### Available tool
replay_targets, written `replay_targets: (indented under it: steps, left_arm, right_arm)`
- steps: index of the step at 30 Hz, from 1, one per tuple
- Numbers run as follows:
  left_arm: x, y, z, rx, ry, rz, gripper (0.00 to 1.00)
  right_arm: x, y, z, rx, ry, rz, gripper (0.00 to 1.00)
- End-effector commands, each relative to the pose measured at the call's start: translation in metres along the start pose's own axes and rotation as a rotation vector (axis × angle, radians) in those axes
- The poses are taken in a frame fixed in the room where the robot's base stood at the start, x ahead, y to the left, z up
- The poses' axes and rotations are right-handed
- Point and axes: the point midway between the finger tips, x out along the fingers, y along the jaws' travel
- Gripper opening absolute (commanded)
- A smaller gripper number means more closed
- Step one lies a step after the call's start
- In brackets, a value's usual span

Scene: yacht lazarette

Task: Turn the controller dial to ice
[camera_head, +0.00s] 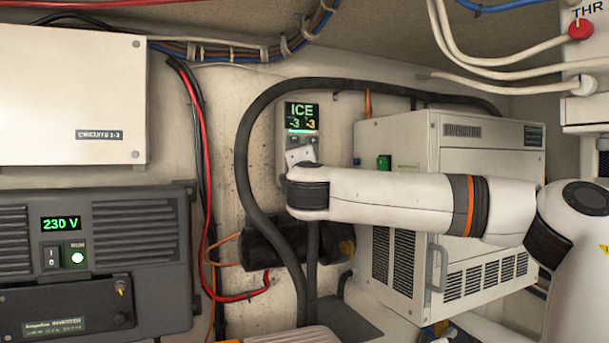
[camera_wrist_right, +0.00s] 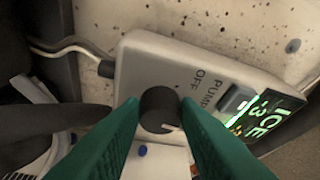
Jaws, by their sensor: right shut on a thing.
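The controller (camera_head: 303,118) is a pale wall unit in the head view. In the right wrist view the controller (camera_wrist_right: 150,60) lies tilted, with the labels OFF and PUMP beside a black round dial (camera_wrist_right: 159,106). The dial has a pale pointer mark near its lower right edge. My right gripper (camera_wrist_right: 160,112) has green fingers, shut on the dial from both sides. In the head view my right wrist covers the dial and the controller's lower part. My left gripper is in neither view.
A thick black hose (camera_head: 243,150) loops close around the controller. A white vented unit (camera_head: 400,140) stands right, behind my right arm. A dark 230 V unit (camera_head: 95,265) and a white box (camera_head: 70,85) are at left. Red and black cables hang between them and the hose.

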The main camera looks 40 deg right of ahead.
Motion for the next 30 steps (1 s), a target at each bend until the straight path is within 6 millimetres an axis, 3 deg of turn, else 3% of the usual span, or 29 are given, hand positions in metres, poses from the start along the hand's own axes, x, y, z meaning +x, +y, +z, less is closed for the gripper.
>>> replay_targets:
  steps: [12, 29, 30]
  left_arm:
    - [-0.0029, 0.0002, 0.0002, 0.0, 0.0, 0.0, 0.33]
    - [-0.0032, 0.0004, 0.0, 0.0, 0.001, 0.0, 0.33]
    - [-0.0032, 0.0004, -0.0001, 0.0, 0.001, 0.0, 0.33]
  right_arm:
    - [0.0002, -0.0017, 0.0, 0.187, 0.0, 0.08, 0.06]
    - [0.0002, -0.0018, 0.0001, 0.216, -0.001, 0.092, 0.06]
    - [0.0002, -0.0018, 0.0001, 0.216, -0.001, 0.092, 0.31]
